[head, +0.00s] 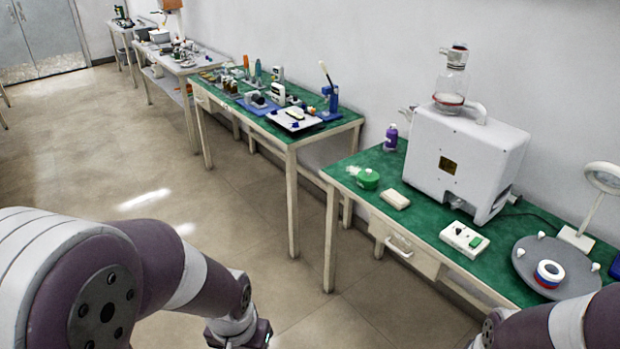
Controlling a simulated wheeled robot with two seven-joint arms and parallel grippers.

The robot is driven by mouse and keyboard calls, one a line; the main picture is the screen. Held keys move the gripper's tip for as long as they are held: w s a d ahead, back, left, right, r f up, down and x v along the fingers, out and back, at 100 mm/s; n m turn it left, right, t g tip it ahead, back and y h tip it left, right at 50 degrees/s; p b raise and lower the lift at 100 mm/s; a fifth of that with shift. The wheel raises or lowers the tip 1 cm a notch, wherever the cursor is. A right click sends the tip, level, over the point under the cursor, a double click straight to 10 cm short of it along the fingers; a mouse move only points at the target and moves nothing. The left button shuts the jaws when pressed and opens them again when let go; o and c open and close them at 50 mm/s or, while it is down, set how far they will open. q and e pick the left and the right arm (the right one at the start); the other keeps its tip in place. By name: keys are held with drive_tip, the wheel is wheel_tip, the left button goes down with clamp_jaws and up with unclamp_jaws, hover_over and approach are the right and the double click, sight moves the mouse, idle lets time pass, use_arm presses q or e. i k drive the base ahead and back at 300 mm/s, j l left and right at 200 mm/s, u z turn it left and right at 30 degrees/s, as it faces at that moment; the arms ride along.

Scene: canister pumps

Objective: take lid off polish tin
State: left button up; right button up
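A short, round green tin (367,178) sits near the left end of the green-topped bench (340,171) and looks closed; it may be the polish tin, but no label is readable. Whitish crumpled material (353,169) lies beside it. My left arm comes in from the lower left and leaves the frame at the bottom, so its fingers are hidden. My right arm shows only at the lower right corner, its fingers also out of view. Neither arm is at the tin.
A large white machine with a glass jar (452,82) stands behind. A purple bottle (391,137), a pale block (396,199), a white box with a green button (464,239) and a grey disc (525,262) with a striped ring (549,272) share the bench. Floor is clear at left.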

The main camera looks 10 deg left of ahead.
sight(368, 176)
drive_tip(key=z, duration=0.35)
drive_tip(key=i+j+z, duration=0.45)
drive_tip(key=i+j, duration=0.4)
drive_tip(key=i+j+z, duration=0.25)
drive_tip(key=i+j, duration=0.15)
drive_tip(key=i+j+z, duration=0.25)
drive_tip(key=j, duration=0.45)
drive_tip(key=i+j, duration=0.2)
drive_tip(key=j, duration=0.15)
drive_tip(key=i+j, duration=0.25)
